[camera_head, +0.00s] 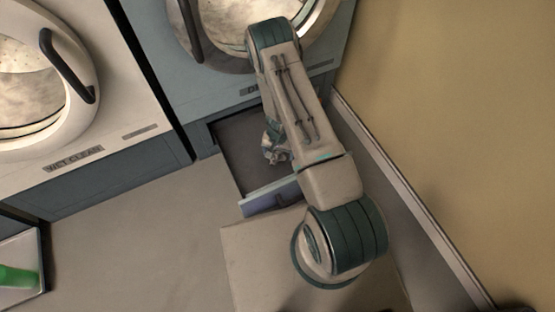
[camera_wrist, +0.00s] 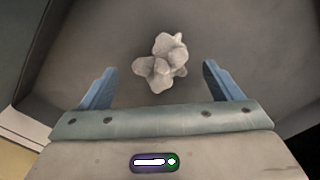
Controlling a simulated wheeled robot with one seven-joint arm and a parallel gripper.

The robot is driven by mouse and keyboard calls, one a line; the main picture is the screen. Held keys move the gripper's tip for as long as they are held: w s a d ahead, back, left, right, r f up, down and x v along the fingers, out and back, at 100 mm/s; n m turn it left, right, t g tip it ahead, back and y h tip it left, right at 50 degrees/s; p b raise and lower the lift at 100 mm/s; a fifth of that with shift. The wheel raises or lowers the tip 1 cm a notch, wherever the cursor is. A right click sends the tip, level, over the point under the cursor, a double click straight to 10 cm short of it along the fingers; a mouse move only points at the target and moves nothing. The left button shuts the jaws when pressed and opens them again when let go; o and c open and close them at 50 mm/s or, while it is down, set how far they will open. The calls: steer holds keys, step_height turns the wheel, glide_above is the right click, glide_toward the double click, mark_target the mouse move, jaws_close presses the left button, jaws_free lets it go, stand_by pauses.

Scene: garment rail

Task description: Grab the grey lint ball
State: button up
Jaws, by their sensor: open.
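The grey lint ball (camera_wrist: 162,63) is a lumpy, pale grey cluster. In the wrist view it lies on the dark grey floor of the open drawer (camera_wrist: 250,45). My gripper (camera_wrist: 159,72) is open, with one blue finger to the left of the ball and one to the right. The ball sits roughly centred across the gap, a little beyond the fingertips, and neither finger appears to touch it. In the head view my gripper is over the open drawer (camera_head: 240,150), partly hidden by my arm.
The drawer pulls out from under a blue-grey machine (camera_head: 225,95) with a round glass door. Its walls surround my gripper closely. A white machine (camera_head: 120,85) stands to the left, and a tan wall (camera_head: 450,120) with a skirting board is on the right. A green object (camera_head: 18,277) lies at lower left.

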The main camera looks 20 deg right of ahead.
step_height(320, 180, down, 3)
steer(key=shift+r+b, duration=0.2)
steer(key=shift+b, duration=0.15)
steer(key=c, duration=1.1)
steer(key=shift+o, duration=0.2)
